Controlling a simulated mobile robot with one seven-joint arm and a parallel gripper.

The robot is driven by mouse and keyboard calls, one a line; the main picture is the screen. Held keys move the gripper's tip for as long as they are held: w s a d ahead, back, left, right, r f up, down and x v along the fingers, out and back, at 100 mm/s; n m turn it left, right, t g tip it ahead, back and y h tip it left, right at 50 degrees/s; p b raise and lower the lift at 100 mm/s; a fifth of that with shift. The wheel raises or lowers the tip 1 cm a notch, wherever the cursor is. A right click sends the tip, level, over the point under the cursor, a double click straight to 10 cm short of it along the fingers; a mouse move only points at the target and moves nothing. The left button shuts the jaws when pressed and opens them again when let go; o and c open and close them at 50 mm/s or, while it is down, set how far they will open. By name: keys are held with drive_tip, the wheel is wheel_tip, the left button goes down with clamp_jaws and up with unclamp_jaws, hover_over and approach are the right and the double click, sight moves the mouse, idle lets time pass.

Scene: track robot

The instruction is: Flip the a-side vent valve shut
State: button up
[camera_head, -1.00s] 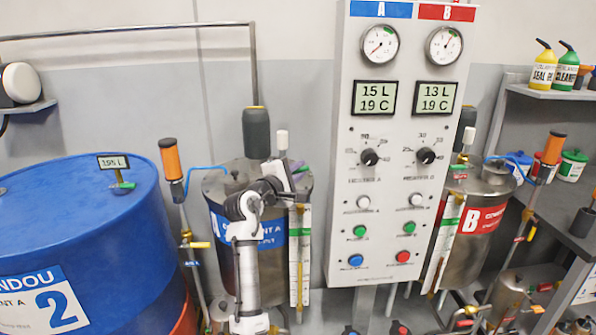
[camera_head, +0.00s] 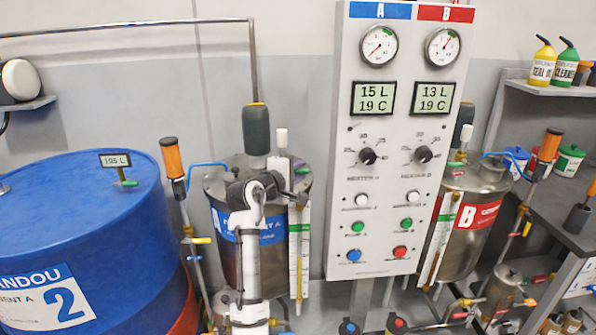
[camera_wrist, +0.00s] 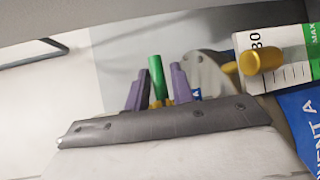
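The a-side tank (camera_head: 225,262) is a steel drum with a blue A label, left of the control panel. A green lever (camera_wrist: 157,77), which looks like the vent valve handle, stands upright in the wrist view. My gripper (camera_wrist: 158,88) has its two purple fingers apart, one on each side of this lever in the picture. I cannot tell whether they touch it or how far behind them it stands.
A white level scale (camera_head: 299,250) stands close by at the tank's right; a yellow knob (camera_wrist: 262,58) shows near it in the wrist view. The control panel (camera_head: 345,215) is to the right. A blue drum (camera_head: 90,205) fills the left. A dark-handled part (camera_head: 256,130) rises behind my arm.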

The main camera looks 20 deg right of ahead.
drive_tip(key=shift+o, duration=0.8)
drive_tip(key=b+v, duration=0.3)
drive_tip(key=v, duration=1)
drive_tip(key=shift+s+a+r+b, duration=0.2)
drive_tip(key=shift+s+a+b, duration=0.05)
drive_tip(key=shift+a+b, duration=0.05)
drive_tip(key=shift+a, duration=0.1)
